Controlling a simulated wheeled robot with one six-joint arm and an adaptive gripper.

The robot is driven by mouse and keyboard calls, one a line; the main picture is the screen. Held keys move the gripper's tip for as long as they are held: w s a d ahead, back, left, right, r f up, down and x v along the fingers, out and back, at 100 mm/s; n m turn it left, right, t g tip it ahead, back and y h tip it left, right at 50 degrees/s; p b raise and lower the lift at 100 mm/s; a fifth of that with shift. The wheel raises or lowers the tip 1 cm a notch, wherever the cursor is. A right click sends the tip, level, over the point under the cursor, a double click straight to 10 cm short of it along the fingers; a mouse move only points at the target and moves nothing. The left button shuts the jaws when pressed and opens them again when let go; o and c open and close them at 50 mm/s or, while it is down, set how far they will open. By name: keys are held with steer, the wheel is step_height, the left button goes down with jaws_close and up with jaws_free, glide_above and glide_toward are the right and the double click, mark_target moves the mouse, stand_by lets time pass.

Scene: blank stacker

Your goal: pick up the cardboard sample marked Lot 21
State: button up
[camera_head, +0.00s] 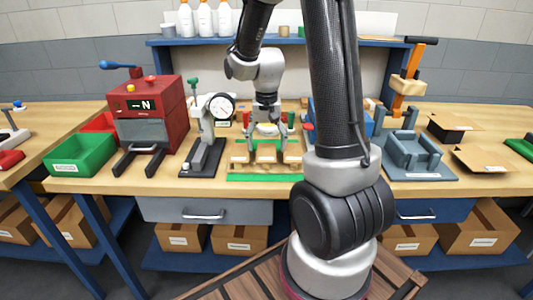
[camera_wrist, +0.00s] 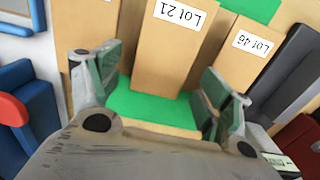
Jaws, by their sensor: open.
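The cardboard sample marked Lot 21 (camera_wrist: 165,50) is a tan block with a white label. In the wrist view it stands at the top centre, running down between my two fingers, on a green surface. It seems to be the middle block (camera_head: 266,154) of a row in the head view, where its label cannot be read. My gripper (camera_head: 268,133) is open above the row, its fingers pointing down. In the wrist view my gripper (camera_wrist: 163,95) has one finger on each side of the sample's near end; I cannot tell whether either touches it.
A sample marked Lot 46 (camera_wrist: 235,55) stands close beside it, and another tan block (camera_wrist: 88,25) is on the other side. A dial gauge stand (camera_head: 210,130) is left of the row. A red machine (camera_head: 152,112) and green bin (camera_head: 80,153) are farther left; a grey fixture (camera_head: 415,155) is right.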

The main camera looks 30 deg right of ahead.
steer(key=shift+f, duration=0.1)
stand_by(0.3)
steer(key=c, duration=0.8)
steer(key=shift+o, duration=0.2)
